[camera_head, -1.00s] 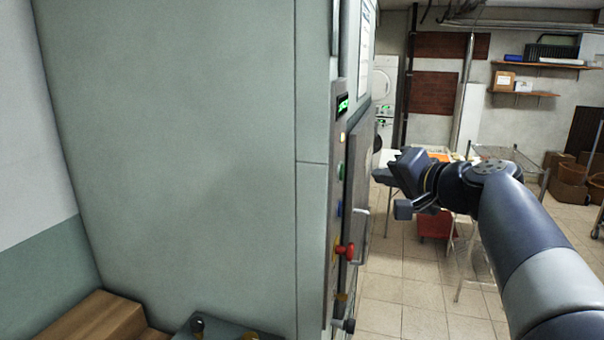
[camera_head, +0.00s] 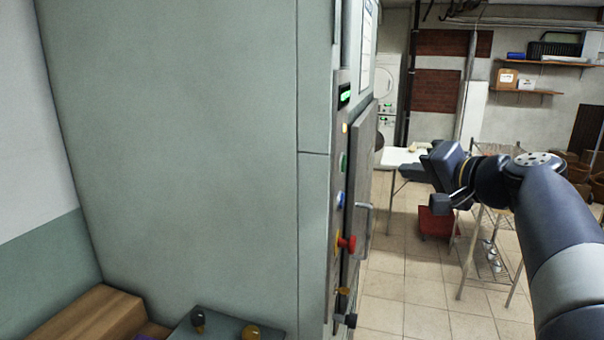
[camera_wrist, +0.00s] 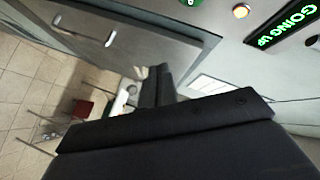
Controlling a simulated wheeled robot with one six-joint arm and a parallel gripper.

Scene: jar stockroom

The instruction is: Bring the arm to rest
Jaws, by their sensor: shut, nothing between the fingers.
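My arm reaches in from the right edge in the head view, bent at a dark joint, with its end pointing left. My gripper (camera_head: 408,172) is in the air to the right of a tall grey-green cabinet (camera_head: 180,150), apart from it. In the wrist view the dark fingers (camera_wrist: 155,85) are together with nothing seen between them. The gripper's dark body fills the lower part of that view.
The cabinet's side panel has coloured buttons, a red knob (camera_head: 347,243) and a lit display (camera_wrist: 280,25). A handled grey door (camera_head: 361,180) stands beside it. A white table (camera_head: 400,156), red bin (camera_head: 436,222) and wire rack (camera_head: 490,262) stand beyond. Tiled floor is open between.

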